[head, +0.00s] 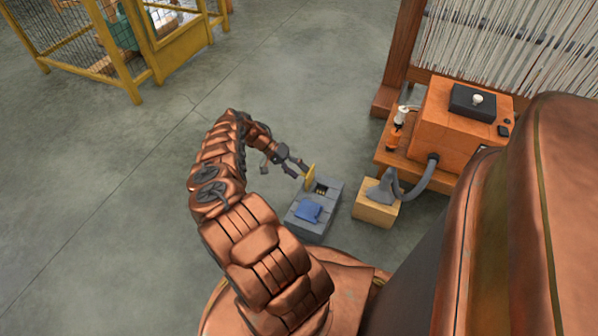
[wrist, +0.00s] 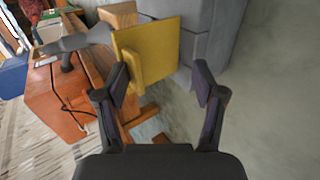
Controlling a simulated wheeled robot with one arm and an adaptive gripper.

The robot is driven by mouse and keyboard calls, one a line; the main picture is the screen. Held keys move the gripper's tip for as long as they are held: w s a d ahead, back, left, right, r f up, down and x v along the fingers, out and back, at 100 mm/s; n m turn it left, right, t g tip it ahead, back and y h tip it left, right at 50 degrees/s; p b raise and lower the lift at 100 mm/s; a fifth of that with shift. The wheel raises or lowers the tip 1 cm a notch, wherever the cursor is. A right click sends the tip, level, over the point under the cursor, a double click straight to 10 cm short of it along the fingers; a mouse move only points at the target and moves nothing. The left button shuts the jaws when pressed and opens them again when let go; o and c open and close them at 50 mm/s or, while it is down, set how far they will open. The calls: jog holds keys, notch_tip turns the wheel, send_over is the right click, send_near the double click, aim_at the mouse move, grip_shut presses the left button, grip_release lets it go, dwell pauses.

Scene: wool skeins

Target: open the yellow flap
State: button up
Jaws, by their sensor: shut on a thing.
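The yellow flap (head: 310,177) stands raised at the back of a grey box (head: 306,229), with a dark opening showing beside it. In the wrist view the flap (wrist: 155,48) is a flat yellow plate with a small raised piece near the left finger. A blue flap (head: 308,211) lies on the front of the grey box.
A wooden block (head: 377,210) with a grey nozzle stands right of the box, joined by a hose to an orange machine (head: 452,120). A loom frame (head: 396,65) stands behind. A yellow cage (head: 120,55) is far left. The floor to the left is clear.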

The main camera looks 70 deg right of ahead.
jog(key=shift+w+a+f, duration=0.1)
jog(key=shift+w+a, duration=0.05)
jog(key=shift+c, duration=0.6)
jog(key=v, duration=0.7)
jog(key=shift+w+r, duration=0.25)
jog(key=shift+r, duration=0.15)
